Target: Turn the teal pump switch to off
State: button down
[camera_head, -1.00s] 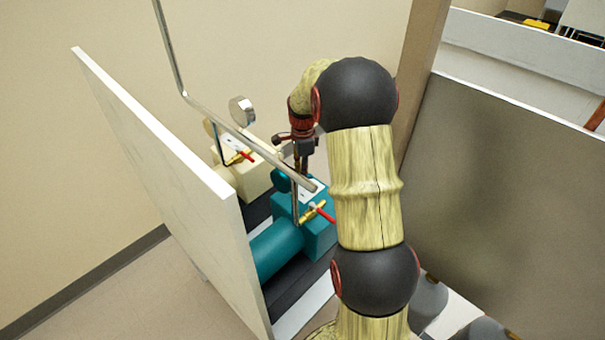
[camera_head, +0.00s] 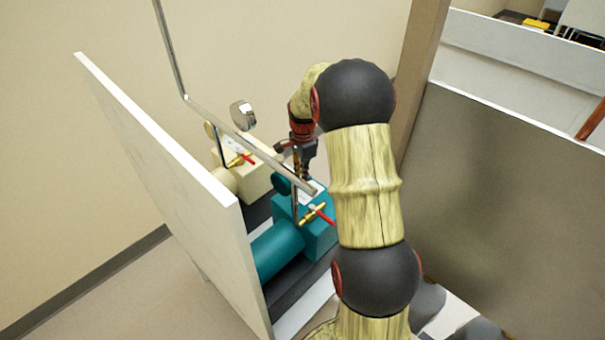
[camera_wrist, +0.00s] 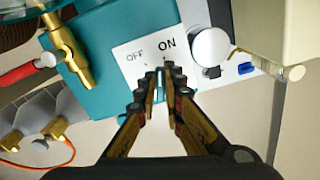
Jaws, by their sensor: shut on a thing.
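The teal pump (camera_head: 277,249) stands between a white panel and my arm in the head view. In the head view my gripper (camera_head: 305,178) is at the plate, partly behind a metal rail.
A cream pump (camera_head: 258,178) stands behind the teal one. A brass valve with a red handle (camera_head: 318,212) is on the teal pump's near side. A bent metal rail (camera_head: 245,145) crosses above. A white panel (camera_head: 160,170) bounds the left; a grey panel (camera_head: 500,200) bounds the right.

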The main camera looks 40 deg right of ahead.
jog(key=shift+s+n+p, duration=0.15)
jog(key=shift+n+p, duration=0.6)
jog(key=shift+n, duration=0.75)
jog(key=c, duration=1.9)
grip_release()
notch_tip(320, 180, up, 12)
jog(key=shift+s+f, duration=0.1)
